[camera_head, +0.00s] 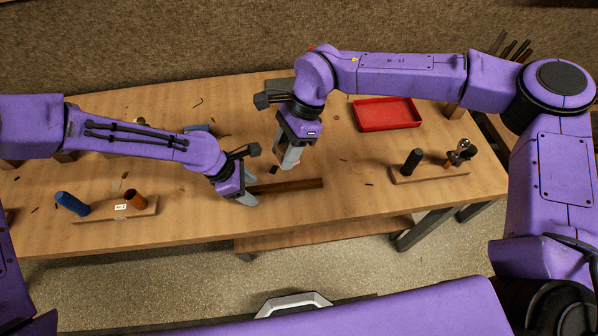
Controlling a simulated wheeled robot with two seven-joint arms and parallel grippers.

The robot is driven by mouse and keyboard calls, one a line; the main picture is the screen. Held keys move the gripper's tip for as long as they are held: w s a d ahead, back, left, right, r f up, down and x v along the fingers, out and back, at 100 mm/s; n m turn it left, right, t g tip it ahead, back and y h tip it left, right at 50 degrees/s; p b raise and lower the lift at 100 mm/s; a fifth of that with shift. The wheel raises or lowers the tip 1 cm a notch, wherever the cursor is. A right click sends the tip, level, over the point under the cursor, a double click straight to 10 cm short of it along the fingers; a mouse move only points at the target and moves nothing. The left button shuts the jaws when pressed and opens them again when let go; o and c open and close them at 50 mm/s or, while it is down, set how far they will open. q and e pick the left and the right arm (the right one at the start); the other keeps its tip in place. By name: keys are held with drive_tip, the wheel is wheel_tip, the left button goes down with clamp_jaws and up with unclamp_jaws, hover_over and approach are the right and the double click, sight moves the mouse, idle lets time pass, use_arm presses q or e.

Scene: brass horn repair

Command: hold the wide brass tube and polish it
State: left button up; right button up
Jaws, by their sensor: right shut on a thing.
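A long brown, tube-like piece (292,185) lies along the middle of the table; I cannot tell for sure that it is the wide brass tube. My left gripper (248,198) is low at its left end, with pale fingers pointing down and right; whether they are open or shut on it is unclear. My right gripper (286,164) points down just above and behind the piece. It is shut on a small dark thing (274,169), mostly hidden by the fingers. A short copper-brown cylinder (136,200) stands in a wooden block at the left.
The wooden block (105,211) at the left also holds a blue-handled thing (72,203). A red tray (387,114) lies at the back right. A rack (430,174) with dark-handled tools stands at the right. Small dark scraps are scattered on the table (345,210).

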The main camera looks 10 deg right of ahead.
use_arm(q)
drive_tip(key=shift+r, duration=0.1)
drive_tip(key=v, duration=1.1)
drive_tip(key=shift+a+r, duration=0.15)
drive_tip(key=shift+r, duration=0.25)
